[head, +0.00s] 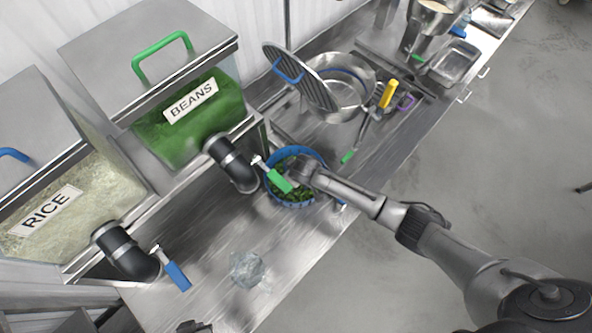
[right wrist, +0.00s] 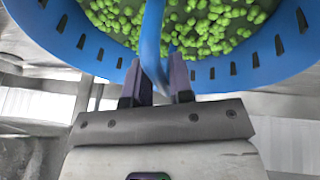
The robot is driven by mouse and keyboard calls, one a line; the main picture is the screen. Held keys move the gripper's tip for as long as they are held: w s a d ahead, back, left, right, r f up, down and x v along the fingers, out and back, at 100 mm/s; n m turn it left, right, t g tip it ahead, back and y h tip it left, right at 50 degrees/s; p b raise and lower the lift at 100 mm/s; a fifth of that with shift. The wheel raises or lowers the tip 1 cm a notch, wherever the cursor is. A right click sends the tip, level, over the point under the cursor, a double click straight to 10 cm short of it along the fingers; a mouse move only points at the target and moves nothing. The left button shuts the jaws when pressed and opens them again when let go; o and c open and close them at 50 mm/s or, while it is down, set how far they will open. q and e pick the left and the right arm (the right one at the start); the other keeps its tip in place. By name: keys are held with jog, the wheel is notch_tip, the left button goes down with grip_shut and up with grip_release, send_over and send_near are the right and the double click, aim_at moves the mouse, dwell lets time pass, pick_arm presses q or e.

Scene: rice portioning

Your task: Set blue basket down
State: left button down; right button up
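The blue basket (head: 302,152) is round, with green beans inside, and is below the BEANS spout (head: 232,165). In the right wrist view the basket's slotted blue wall (right wrist: 85,47) and upright handle (right wrist: 151,40) show close up. My right gripper (right wrist: 157,82) has its two dark fingers on either side of the handle and is shut on it. In the head view the right gripper (head: 298,172) is over the basket. I cannot tell whether the basket's bottom touches the counter. Of my left gripper (head: 193,326) only a small dark part shows at the bottom edge; its fingers are unclear.
The BEANS bin (head: 215,118) and RICE bin (head: 95,190) stand at the left, with a green and a blue spout lever. A clear crumpled item (head: 247,269) lies on the steel counter (head: 205,250). A pan and a ribbed lid (head: 300,75) are behind the basket.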

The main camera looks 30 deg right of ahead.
jog(key=shift+o, duration=1.4)
jog(key=v, duration=1)
jog(key=shift+r, duration=0.3)
jog(key=shift+o, duration=0.3)
jog(key=shift+s+r, duration=0.4)
jog(key=shift+r, duration=0.25)
